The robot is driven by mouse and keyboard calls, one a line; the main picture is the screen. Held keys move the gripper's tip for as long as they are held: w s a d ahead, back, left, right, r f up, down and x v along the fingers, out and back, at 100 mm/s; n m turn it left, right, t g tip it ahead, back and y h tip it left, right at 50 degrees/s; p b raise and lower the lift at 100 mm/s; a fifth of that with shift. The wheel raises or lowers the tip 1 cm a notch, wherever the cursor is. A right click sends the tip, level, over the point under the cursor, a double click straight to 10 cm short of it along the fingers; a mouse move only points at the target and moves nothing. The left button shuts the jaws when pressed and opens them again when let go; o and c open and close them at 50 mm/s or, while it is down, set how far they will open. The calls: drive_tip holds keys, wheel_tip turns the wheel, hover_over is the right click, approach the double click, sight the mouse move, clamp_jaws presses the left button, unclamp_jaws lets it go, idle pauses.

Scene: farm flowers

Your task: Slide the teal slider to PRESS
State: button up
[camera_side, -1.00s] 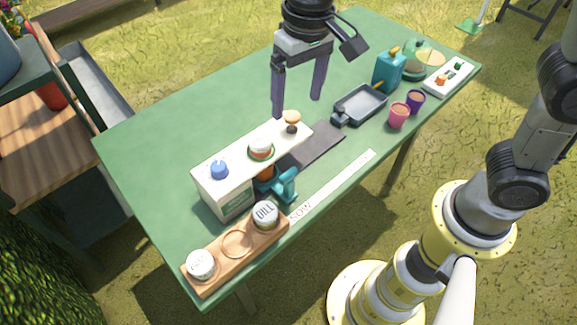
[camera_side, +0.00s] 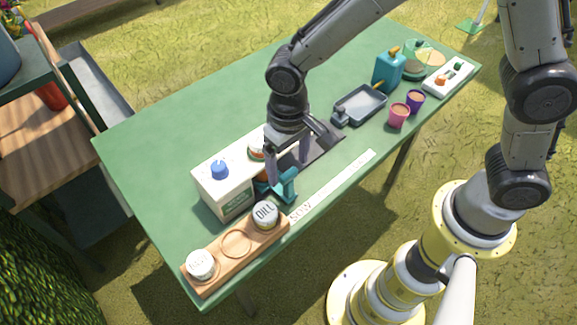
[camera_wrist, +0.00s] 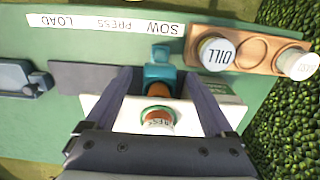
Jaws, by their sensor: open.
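The teal slider (camera_side: 286,186) stands at the SOW end of the white label strip (camera_side: 333,186), next to the white box (camera_side: 228,197). In the wrist view the teal slider (camera_wrist: 159,66) lines up with SOW; PRESS and LOAD lie farther left on the strip (camera_wrist: 105,24). My gripper (camera_side: 289,170) is open and low over the white box, close to the slider. In the wrist view my gripper (camera_wrist: 158,77) has one finger either side of the slider's near end. Whether they touch it I cannot tell. Nothing is held.
A dark track plate (camera_side: 325,146) runs right from the slider. A wooden rack (camera_side: 222,262) with a DILL jar (camera_side: 265,214) is close on the left. A grey tray (camera_side: 362,104), two cups (camera_side: 399,116) and a teal bottle (camera_side: 389,72) stand right. The back left table is clear.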

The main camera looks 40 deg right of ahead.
drive_tip(key=shift+f, duration=0.85)
clamp_jaws()
